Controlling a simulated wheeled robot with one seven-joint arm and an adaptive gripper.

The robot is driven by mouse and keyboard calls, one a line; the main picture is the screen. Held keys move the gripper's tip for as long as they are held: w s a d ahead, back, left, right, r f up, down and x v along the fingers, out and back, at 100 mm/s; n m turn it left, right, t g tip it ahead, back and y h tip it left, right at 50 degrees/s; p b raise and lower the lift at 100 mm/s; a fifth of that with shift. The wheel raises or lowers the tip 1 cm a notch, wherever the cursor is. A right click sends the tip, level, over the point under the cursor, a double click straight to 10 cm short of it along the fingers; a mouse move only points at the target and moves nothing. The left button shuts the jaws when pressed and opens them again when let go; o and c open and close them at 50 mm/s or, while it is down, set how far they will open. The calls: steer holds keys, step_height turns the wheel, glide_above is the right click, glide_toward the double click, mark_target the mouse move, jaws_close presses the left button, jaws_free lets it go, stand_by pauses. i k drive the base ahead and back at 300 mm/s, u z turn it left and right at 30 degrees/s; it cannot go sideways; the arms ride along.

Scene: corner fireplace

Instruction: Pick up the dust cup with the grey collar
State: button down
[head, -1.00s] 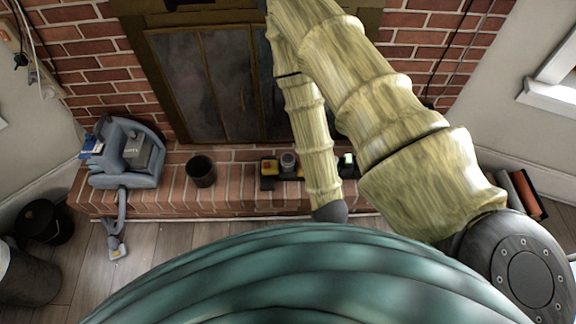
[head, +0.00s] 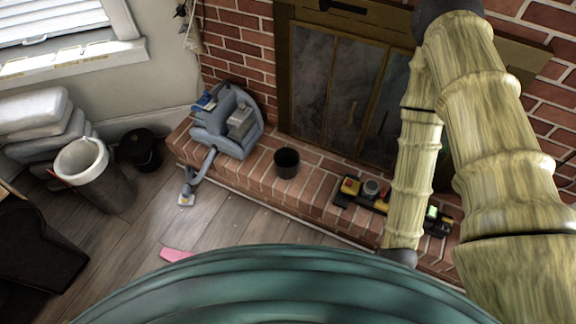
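A row of small items sits on the brick hearth, partly behind my arm. Among them is a small round piece with a grey top (head: 372,188), between a yellow-and-black piece (head: 350,187) and another dark-and-yellow piece (head: 382,203). The grey-topped piece may be the dust cup with the grey collar, but it is too small to be sure. My forearm hangs down just right of it and ends in a dark joint. My gripper is not visible in the head view; my teal body covers the area below that joint.
A black open pot (head: 287,162) and a blue-grey carpet cleaner (head: 227,122) stand on the hearth (head: 325,196). A grey bin (head: 97,178), black bucket (head: 140,150) and stacked cushions (head: 38,125) are at left. A pink item (head: 178,254) lies on otherwise fairly clear wooden floor.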

mark_target(370, 188)
steer(key=u, duration=1.1)
steer(key=i, duration=0.85)
steer(key=z, duration=1.95)
